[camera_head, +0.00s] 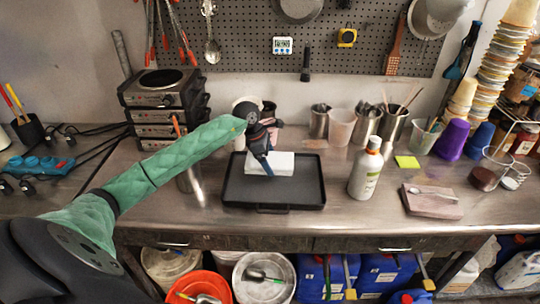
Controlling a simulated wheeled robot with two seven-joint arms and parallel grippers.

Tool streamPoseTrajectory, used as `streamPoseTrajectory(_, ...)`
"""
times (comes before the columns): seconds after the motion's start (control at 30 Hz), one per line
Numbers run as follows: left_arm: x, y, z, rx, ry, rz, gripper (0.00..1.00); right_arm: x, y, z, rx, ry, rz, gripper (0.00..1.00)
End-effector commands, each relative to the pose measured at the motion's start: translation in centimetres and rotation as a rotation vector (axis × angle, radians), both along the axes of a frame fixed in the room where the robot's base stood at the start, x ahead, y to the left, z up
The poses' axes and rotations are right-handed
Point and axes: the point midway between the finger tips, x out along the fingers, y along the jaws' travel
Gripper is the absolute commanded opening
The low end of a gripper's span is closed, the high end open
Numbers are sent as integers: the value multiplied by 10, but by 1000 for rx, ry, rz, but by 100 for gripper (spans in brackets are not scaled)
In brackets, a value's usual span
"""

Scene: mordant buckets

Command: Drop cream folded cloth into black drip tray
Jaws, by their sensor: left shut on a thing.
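The cream folded cloth (282,162) is a pale flat block over the back part of the black drip tray (302,196). My left arm reaches in from the left, and my left gripper (266,168) points down, shut on the cloth. The fingers cover part of the cloth. I cannot tell whether the cloth touches the tray floor or hangs just above it. The rest of the tray is empty. My right gripper is not in view.
A white bottle (365,172) stands right of the tray. A pinkish folded slab (432,200) with a spoon lies farther right. Metal cups (319,122) line the back, and stacked hot plates (166,100) stand at the back left.

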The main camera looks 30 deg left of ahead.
Motion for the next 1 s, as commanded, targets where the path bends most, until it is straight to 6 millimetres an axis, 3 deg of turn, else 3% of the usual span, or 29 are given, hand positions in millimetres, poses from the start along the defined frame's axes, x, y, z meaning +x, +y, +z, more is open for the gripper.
streamPoseTrajectory(0.37,0,0,-35,-1,1,-2,66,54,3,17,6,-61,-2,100)
streamPoseTrajectory(0.67,0,0,-38,0,0,-1,66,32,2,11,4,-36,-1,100)
streamPoseTrajectory(0.7,0,0,-38,0,0,-1,94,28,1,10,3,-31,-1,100)
streamPoseTrajectory(0.73,0,0,-38,0,0,-1,100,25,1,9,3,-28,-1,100)
streamPoseTrajectory(1.0,0,1,-37,0,0,-1,100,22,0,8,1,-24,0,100)
